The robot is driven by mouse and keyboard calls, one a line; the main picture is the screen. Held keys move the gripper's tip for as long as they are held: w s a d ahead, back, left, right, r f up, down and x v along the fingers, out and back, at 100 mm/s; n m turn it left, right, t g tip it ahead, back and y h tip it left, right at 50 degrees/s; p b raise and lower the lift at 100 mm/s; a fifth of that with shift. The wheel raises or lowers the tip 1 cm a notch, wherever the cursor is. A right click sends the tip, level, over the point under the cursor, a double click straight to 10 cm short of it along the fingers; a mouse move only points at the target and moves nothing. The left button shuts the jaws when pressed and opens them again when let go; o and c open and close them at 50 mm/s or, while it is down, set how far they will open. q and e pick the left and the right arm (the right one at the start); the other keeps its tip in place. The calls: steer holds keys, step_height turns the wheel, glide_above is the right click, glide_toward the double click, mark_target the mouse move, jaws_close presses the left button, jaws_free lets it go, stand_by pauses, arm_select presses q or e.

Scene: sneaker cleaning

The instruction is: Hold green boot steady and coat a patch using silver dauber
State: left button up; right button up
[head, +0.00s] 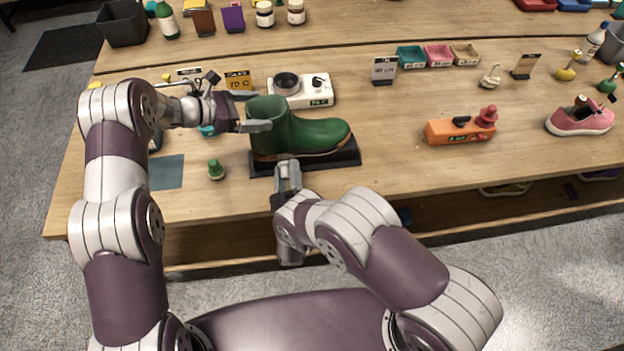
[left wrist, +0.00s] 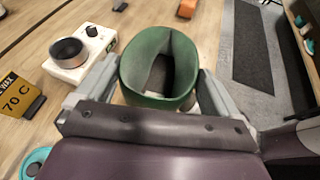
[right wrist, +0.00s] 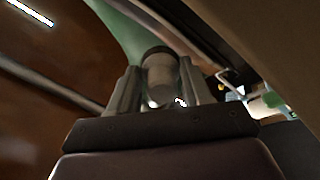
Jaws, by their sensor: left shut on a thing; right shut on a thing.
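The green boot (head: 315,134) stands upright on a black stand (head: 336,160), toe to the right. My left gripper (head: 256,112) is shut on the boot's shaft near the top. The left wrist view shows the shaft opening (left wrist: 160,62) between its two fingers. My right gripper (head: 288,168) is at the boot's near side, low by the heel. In the right wrist view it is shut on the silver dauber (right wrist: 162,76), a grey cylinder with a dark end. That end is close to the green surface; I cannot tell whether they touch. The dauber is hard to make out in the head view.
A small green bottle (head: 216,170) and a blue-grey mat (head: 166,172) lie left of the boot. A white heater-like device (head: 300,90) is behind it. An orange device (head: 460,127) and a pink shoe (head: 580,119) are to the right. The table between is clear.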

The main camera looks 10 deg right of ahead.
steer(key=shift+w, duration=0.6)
steer(key=shift+d, duration=1.95)
steer(key=shift+a, duration=2.05)
steer(key=shift+d, duration=2.05)
